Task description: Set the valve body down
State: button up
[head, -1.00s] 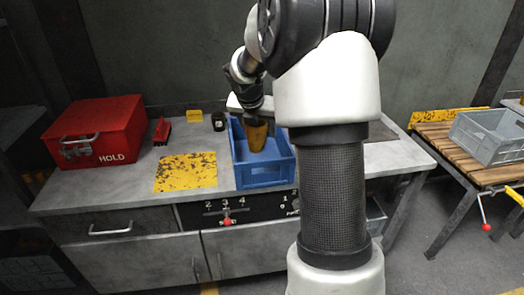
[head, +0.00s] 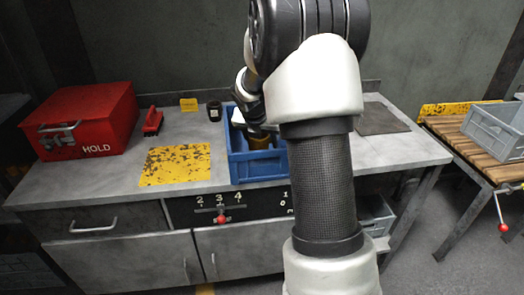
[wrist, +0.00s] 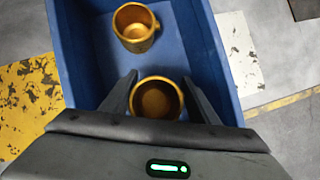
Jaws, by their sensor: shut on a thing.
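The valve body (head: 259,141) is an orange-brown, hollow part, low inside the blue crate (head: 262,170) on the bench. My gripper (wrist: 160,77) is shut on it, with one dark finger on each side of its round rim in the wrist view (wrist: 157,98). A second golden part (wrist: 136,27) with a side stub stands in the crate ahead of the held one, apart from it. I cannot tell whether the held valve body touches the crate floor. My arm hides part of the crate in the head view.
A grey crate (head: 496,130) rests on the slatted table at right. Crate walls surround my gripper closely.

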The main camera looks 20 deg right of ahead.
notch_tip(320, 180, down, 3)
jog(key=shift+b, duration=0.3)
jog(key=o, duration=1.4)
